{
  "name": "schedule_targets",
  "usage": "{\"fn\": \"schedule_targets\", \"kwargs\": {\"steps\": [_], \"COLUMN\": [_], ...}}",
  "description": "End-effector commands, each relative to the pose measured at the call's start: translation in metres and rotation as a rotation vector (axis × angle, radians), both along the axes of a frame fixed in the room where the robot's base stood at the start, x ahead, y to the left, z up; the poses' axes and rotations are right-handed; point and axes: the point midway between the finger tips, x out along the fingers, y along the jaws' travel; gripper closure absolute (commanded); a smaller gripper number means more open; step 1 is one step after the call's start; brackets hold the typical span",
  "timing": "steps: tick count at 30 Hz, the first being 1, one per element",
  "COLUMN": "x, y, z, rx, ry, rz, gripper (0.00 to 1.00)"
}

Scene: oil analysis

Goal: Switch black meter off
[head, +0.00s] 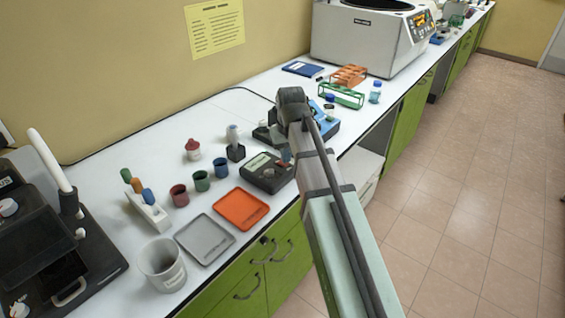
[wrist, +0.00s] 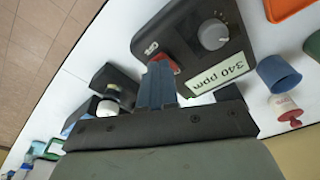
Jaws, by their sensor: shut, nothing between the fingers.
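The black meter (head: 262,180) stands on the white bench, left of my arm in the head view. In the wrist view the black meter (wrist: 190,22) fills the top middle. Its lit display (wrist: 222,74) reads "340 ppm", and a grey round knob (wrist: 213,33) sits beside it. A red switch (wrist: 172,63) shows partly behind my fingertips. My gripper (wrist: 158,70) is shut and empty, its fingertips at or just above the switch end of the meter. I cannot tell whether they touch. The switch's position is partly hidden.
An orange tray (head: 240,209) and a grey tray (head: 189,241) lie in front of the meter. Small red (head: 179,195), green (head: 201,181) and blue (head: 219,170) cups stand left of it. A blue device (head: 326,128) stands just beyond my gripper.

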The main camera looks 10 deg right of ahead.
Motion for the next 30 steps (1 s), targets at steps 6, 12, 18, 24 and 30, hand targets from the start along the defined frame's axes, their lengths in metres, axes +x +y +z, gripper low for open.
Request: {"fn": "schedule_targets", "kwargs": {"steps": [6, 12, 18, 24, 30], "x": [0.0, 0.0, 0.0, 0.0, 0.001], "y": [0.0, 0.0, 0.0, 0.0, 0.0], "z": [-0.003, -0.005, -0.008, -0.006, 0.007], "rx": [0.0, 0.0, 0.0, 0.0, 0.001], "ry": [0.0, 0.0, 0.0, -0.001, -0.002], "rz": [0.0, 0.0, 0.0, 0.0, 0.0], "gripper": [1.0, 1.0, 1.0, 1.0, 1.0]}}
